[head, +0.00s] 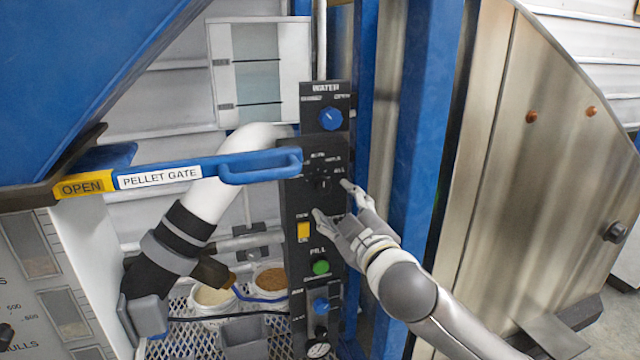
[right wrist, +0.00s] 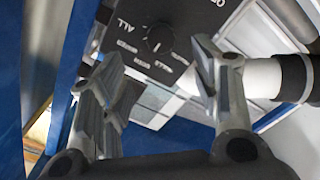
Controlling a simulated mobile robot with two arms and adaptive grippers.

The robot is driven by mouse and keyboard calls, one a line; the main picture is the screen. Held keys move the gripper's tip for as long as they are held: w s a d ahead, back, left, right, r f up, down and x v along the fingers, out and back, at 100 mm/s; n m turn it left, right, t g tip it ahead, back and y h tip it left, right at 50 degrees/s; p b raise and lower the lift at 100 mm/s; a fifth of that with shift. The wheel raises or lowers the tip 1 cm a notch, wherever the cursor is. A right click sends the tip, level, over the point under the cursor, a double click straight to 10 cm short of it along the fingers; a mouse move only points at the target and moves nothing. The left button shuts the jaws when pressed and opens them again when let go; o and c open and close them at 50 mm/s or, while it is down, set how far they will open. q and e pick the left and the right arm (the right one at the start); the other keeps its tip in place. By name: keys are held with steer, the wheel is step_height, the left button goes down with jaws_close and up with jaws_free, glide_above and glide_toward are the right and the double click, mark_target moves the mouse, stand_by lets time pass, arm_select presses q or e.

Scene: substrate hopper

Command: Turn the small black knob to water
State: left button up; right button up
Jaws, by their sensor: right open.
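The small black knob (head: 322,184) sits on the black control panel (head: 324,147), below a blue knob marked WATER. It also shows in the right wrist view (right wrist: 160,37), with printed labels around it; ALL is readable there. Which label the knob points to is hard to tell. My right gripper (head: 331,198) is open and empty in front of the panel, just below and right of the black knob. In the right wrist view the knob lies between and beyond the two spread fingers (right wrist: 157,62), apart from them. My left gripper is not in view.
The blue WATER knob (head: 331,119) is above. A yellow switch (head: 304,230), green button (head: 321,267) and lower blue knob (head: 320,305) are below. The blue pellet gate handle (head: 262,166) reaches close to the panel from the left. A blue post (head: 420,130) stands right.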

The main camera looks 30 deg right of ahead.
mark_target(324, 188)
steer(key=p+x, duration=0.2)
steer(key=x, duration=0.6)
steer(key=shift+w, duration=0.3)
steer(key=shift+w+d+f+p, duration=0.1)
steer(key=shift+w+p, duration=0.2)
steer(key=shift+w, duration=0.3)
steer(key=c, duration=1)
steer(key=shift+c, duration=0.2)
steer(key=shift+m, duration=0.3)
steer(key=m, duration=0.3)
steer(key=shift+m+p, duration=0.6)
steer(key=shift+m, duration=1.4)
steer(key=shift+d, duration=0.1)
